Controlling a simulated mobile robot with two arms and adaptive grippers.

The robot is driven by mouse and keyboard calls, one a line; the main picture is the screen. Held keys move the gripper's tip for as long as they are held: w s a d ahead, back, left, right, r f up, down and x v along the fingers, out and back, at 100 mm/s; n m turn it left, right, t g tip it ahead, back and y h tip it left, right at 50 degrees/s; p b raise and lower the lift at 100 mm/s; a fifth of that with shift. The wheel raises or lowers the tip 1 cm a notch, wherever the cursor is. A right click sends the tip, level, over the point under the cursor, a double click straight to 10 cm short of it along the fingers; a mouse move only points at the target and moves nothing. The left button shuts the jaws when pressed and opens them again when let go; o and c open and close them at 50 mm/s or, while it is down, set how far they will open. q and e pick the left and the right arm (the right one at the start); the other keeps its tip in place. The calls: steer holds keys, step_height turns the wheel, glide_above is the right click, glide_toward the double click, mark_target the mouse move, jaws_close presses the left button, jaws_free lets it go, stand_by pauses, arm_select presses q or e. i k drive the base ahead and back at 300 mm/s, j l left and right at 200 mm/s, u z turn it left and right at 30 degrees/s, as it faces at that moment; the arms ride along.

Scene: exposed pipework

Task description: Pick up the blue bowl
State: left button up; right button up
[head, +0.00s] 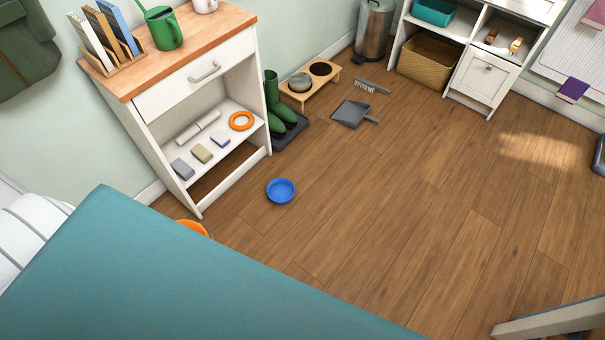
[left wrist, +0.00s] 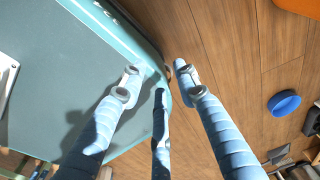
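The blue bowl (head: 281,191) sits upright on the wooden floor, just right of the white cabinet. It also shows in the left wrist view (left wrist: 284,103), at the right edge. My left gripper (left wrist: 157,74) shows in the left wrist view with pale blue fingers spread apart and nothing between them. It is above the edge of the teal surface, apart from the bowl and to its left in that view. Neither gripper shows in the head view, and my right gripper is not seen.
A large teal surface (head: 190,275) fills the foreground. The white cabinet (head: 228,83) stands left of the bowl, with an orange object (head: 193,227) by its base. Green boots (head: 279,108), a pet-bowl stand (head: 311,82) and a dustpan (head: 352,113) lie behind. The floor (head: 400,220) to the right is clear.

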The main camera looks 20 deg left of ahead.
mark_target(280, 191)
steer(key=i+l+u, duration=0.15)
steer(key=i+u, duration=0.3)
steer(key=i+l+u, duration=0.45)
steer(key=i, duration=0.15)
steer(key=j, duration=0.1)
